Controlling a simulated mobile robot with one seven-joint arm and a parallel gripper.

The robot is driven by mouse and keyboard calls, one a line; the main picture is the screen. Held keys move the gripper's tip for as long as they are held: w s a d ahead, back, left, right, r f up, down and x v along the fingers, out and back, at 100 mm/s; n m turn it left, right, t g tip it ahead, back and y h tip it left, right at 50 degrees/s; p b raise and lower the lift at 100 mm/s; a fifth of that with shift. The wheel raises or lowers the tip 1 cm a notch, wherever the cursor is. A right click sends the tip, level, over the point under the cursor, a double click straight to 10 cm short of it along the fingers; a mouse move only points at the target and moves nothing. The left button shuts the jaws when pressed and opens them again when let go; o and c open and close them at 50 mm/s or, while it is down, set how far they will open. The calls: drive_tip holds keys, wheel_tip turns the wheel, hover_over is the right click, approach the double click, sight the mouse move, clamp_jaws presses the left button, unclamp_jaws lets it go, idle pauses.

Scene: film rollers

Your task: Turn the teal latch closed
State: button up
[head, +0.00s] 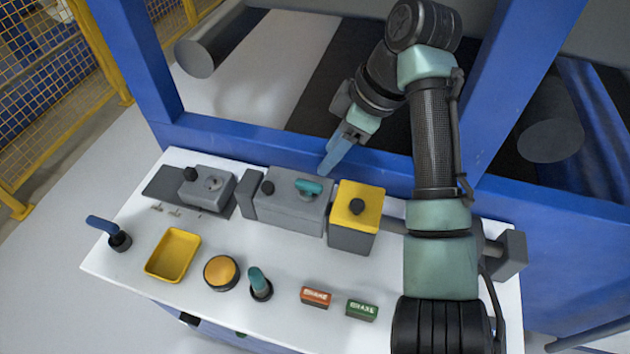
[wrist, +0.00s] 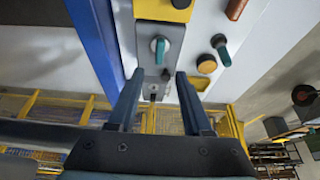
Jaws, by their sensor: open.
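The teal latch (head: 308,187) is a short handle on top of a grey box (head: 283,214). It lies roughly along the box's length, near its right end. It also shows in the wrist view (wrist: 159,50), beyond my fingertips and roughly centred between them. My gripper (head: 327,170) hangs above and behind the box, near the blue frame. Its blue fingers also show in the wrist view (wrist: 160,76), spread apart with nothing between them. I see no contact with the latch.
A yellow-topped box with a black knob (head: 357,205) stands right of the grey box. A black knob (head: 267,187) sits left of the latch. In front are a yellow tray (head: 172,254), an orange button (head: 221,272) and a teal lever (head: 259,282). The blue frame (head: 270,150) rises behind.

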sight(309, 183)
drive_tip(key=b+x, duration=0.2)
drive_tip(key=x, duration=0.7)
clamp_jaws()
